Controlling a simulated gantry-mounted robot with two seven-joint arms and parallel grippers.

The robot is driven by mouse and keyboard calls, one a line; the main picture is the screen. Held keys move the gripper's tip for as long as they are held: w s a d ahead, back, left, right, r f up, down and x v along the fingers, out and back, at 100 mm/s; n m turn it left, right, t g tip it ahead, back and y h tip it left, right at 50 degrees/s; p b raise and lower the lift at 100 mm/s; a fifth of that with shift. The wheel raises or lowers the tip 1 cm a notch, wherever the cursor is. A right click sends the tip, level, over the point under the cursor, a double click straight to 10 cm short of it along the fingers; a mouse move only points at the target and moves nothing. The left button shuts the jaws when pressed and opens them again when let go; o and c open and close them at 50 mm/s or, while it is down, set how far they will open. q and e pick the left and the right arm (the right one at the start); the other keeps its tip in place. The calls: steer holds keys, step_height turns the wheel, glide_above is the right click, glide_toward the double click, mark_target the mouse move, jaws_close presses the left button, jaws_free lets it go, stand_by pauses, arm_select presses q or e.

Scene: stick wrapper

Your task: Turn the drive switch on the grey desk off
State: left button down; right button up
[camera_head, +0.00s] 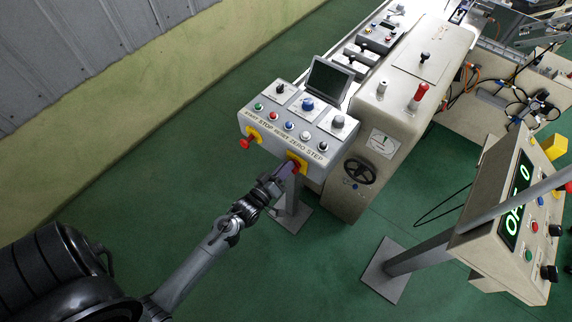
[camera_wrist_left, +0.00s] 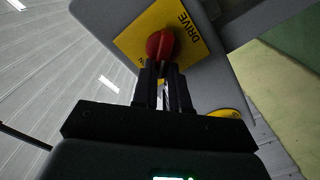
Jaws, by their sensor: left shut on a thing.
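The grey desk (camera_head: 262,120) stands on a post, with two red switches on yellow plates on its front face. The drive switch (camera_wrist_left: 160,46) is a red knob on a yellow plate marked DRIVE in the left wrist view. In the head view, it is the red knob at the desk's right front corner (camera_head: 296,169). My left gripper (camera_wrist_left: 162,68) is at this knob, its fingers shut on it from the front. The fingertips hide part of the knob. My right gripper is not in view.
A second red switch (camera_head: 246,142) sits on the desk's left front. A beige machine (camera_head: 400,90) with a handwheel (camera_head: 359,171) stands to the right. A control box with a green display (camera_head: 518,200) stands at far right. Green floor on the left is clear.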

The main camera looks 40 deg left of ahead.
arm_select(q)
steer(key=shift+a+f+n+p, duration=0.1)
steer(key=shift+f+n+p, duration=0.15)
steer(key=shift+n+p, duration=0.95)
steer(key=shift+a+f+n+p, duration=0.1)
steer(key=shift+f+n+p, duration=0.15)
steer(key=shift+n, duration=1.8)
steer(key=shift+a+f+n+p, duration=0.15)
steer(key=shift+n+p, duration=0.65)
steer(key=shift+n, duration=0.85)
steer(key=shift+f, duration=0.1)
steer(key=c, duration=1.1)
jaws_free()
steer(key=shift+c, duration=0.2)
steer(key=shift+s, duration=0.1)
steer(key=s+d, duration=0.1)
steer(key=s, duration=0.9)
steer(key=shift+s, duration=0.3)
